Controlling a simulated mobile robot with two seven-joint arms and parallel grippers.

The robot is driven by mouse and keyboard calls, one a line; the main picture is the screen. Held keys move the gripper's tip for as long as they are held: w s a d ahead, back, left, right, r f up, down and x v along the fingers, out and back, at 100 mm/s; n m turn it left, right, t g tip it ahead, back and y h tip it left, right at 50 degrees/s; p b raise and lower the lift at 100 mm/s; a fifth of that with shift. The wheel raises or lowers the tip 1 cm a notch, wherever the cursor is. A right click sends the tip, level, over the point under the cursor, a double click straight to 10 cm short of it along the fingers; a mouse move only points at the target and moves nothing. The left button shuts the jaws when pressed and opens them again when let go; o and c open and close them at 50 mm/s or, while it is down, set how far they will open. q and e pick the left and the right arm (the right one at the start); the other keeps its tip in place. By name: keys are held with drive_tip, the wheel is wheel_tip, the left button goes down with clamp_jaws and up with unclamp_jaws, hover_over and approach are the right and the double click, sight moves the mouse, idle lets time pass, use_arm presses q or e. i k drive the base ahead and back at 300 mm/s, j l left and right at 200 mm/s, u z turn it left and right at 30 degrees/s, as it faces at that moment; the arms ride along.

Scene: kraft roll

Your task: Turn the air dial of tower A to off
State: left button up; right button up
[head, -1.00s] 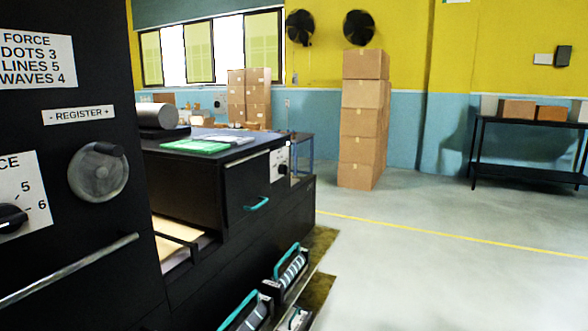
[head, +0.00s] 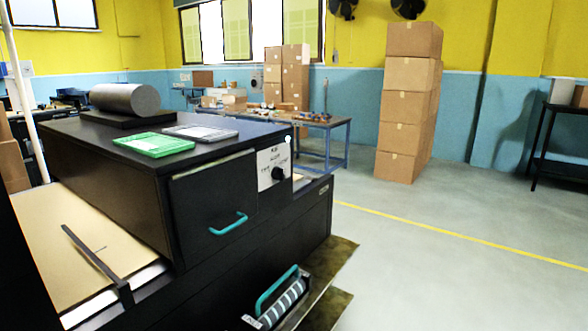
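A black dial (head: 278,173) sits on a white plate (head: 272,158) at the right end of the black machine housing (head: 150,190). The print on the plate is too small to read surely, so I cannot tell whether this is the air dial, which tower it belongs to, or its setting. Neither of my grippers is in the head view.
The housing's drawer has a teal handle (head: 229,224). A green tray (head: 153,143), a grey tray (head: 200,132) and a metal roll (head: 125,98) are on top. A teal-handled roller unit (head: 277,298) juts out low. Stacked boxes (head: 407,105) stand behind; the floor (head: 450,260) at right is clear.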

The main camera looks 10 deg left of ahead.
sight(277, 174)
drive_tip(key=i+l, duration=0.2)
drive_tip(key=i, duration=0.2)
drive_tip(key=i+l, duration=0.2)
drive_tip(key=i, duration=0.2)
drive_tip(key=i+l+u, duration=0.1)
drive_tip(key=i, duration=0.3)
drive_tip(key=l, duration=0.1)
